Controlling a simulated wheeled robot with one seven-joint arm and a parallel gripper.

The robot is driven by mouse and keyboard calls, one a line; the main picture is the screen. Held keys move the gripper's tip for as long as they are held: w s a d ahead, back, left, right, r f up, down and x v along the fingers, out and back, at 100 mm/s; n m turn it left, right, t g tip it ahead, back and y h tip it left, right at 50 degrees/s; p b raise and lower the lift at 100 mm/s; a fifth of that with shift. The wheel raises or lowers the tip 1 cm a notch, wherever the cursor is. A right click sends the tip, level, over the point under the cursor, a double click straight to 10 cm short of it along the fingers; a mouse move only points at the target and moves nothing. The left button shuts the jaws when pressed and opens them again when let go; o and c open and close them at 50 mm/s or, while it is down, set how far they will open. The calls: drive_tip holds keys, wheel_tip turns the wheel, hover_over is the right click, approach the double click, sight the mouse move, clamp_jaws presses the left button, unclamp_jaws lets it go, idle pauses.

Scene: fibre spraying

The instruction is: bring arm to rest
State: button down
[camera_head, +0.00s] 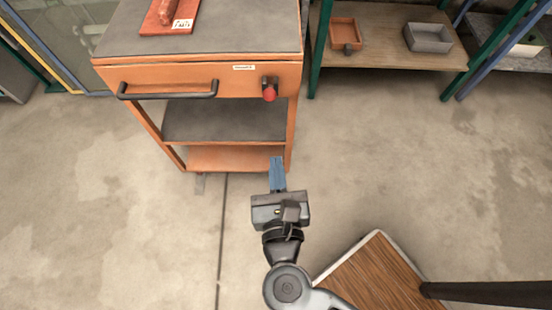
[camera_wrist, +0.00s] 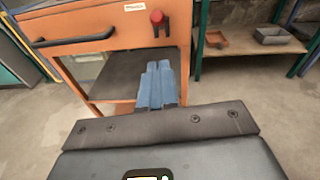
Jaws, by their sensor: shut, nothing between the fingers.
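My gripper (camera_head: 277,160) shows in the head view at the lower middle, in front of the orange cart (camera_head: 210,80). Its blue fingers are together and hold nothing. In the wrist view my gripper (camera_wrist: 160,68) points at the cart's lower right side, with the fingers side by side. It appears apart from the cart, though the exact gap is hard to tell.
The cart has a black handle (camera_head: 168,92), a red knob (camera_head: 269,90) and a red board (camera_head: 168,18) on top. A shelf (camera_head: 385,50) at the back right holds an orange tray (camera_head: 345,34) and a grey tray (camera_head: 428,38). A wooden surface (camera_head: 375,275) is at lower right.

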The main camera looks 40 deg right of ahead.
idle(0.5)
drive_tip(key=s+d+r+m+y+p, duration=0.1)
drive_tip(key=s+d+r+m+y, duration=0.1)
drive_tip(key=s+m, duration=0.4)
drive_tip(key=s+d+r+m+y+p, duration=0.1)
drive_tip(key=s+r+m+y, duration=0.3)
drive_tip(key=m, duration=1)
drive_tip(key=s+d+r+m+y+p, duration=0.1)
drive_tip(key=s+d+r+m, duration=0.3)
drive_tip(key=s+r+m, duration=0.4)
drive_tip(key=shift+s+r+m+t+y, duration=0.2)
drive_tip(key=shift+s+m+t+y, duration=0.2)
drive_tip(key=shift+s+m+y, duration=0.65)
drive_tip(key=shift+w, duration=0.1)
